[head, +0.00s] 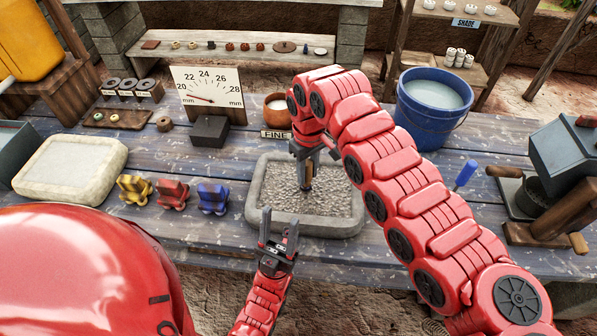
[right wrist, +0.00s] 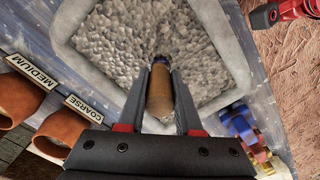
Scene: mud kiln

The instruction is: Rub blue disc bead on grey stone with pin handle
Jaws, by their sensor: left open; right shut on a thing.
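The grey stone (head: 340,226) is a shallow block with a raised pale rim and a rough, pebbly grey bed, on the blue plank table. My right gripper (head: 305,160) points down over its bed and is shut on the wooden pin handle (right wrist: 160,92). The handle stands between the two fingers, its far end towards the stone. A small dark bluish piece (right wrist: 161,58) shows at that end and may be the blue disc bead. I cannot tell whether it touches the bed. My left gripper (head: 279,228) is open and empty at the stone's front edge.
Yellow, red and blue stands (head: 212,198) sit left of the stone, beside a pale basin (head: 72,168). A dial gauge (head: 208,92) and terracotta bowl (head: 277,107) stand behind. A blue bucket (head: 432,105) is at back right. A blue-handled tool (head: 465,173) lies right.

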